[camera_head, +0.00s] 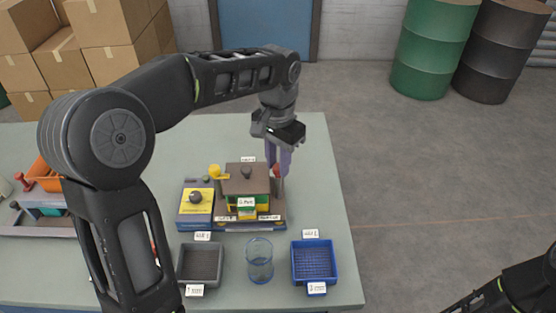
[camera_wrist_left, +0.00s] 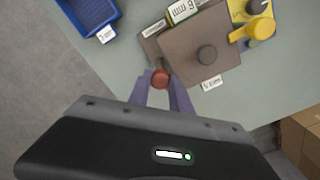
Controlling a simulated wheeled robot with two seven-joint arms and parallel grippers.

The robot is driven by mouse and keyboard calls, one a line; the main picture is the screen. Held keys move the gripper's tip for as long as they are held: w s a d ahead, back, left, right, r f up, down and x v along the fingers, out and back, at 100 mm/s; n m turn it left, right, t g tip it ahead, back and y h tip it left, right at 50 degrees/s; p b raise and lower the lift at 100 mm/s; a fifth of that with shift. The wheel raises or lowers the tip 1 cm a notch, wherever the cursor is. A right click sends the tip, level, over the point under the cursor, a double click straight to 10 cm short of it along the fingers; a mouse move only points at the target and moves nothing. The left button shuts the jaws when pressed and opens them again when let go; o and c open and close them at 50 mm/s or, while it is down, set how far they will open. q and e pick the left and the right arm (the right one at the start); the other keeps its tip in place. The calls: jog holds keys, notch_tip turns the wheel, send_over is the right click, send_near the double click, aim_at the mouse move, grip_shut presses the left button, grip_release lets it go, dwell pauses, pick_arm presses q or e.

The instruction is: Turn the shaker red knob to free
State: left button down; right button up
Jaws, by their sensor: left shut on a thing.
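The shaker (camera_head: 247,180) stands on the table, with a brown lid and green and yellow layers below. Its red knob (camera_wrist_left: 160,78) shows between my left fingertips in the left wrist view, beside the lid (camera_wrist_left: 200,52). My left gripper (camera_head: 279,172) reaches down at the shaker's right side and is shut on the red knob. In the head view the fingers mostly hide the knob, with a bit of red beside them. The knob's setting cannot be read. Only part of my right arm shows at the lower right; its gripper is out of view.
A yellow and blue box with a black dial (camera_head: 196,198) stands left of the shaker. A grey tray (camera_head: 182,276), a clear glass (camera_head: 260,262) and a blue tray (camera_head: 314,278) line the front. An orange bin (camera_head: 46,174) is at the left. The table's right edge is close to the gripper.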

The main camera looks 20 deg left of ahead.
pick_arm(q)
jog(key=shift+m, duration=0.3)
jog(key=c, duration=1.2)
grip_release()
jog(key=shift+o, duration=0.2)
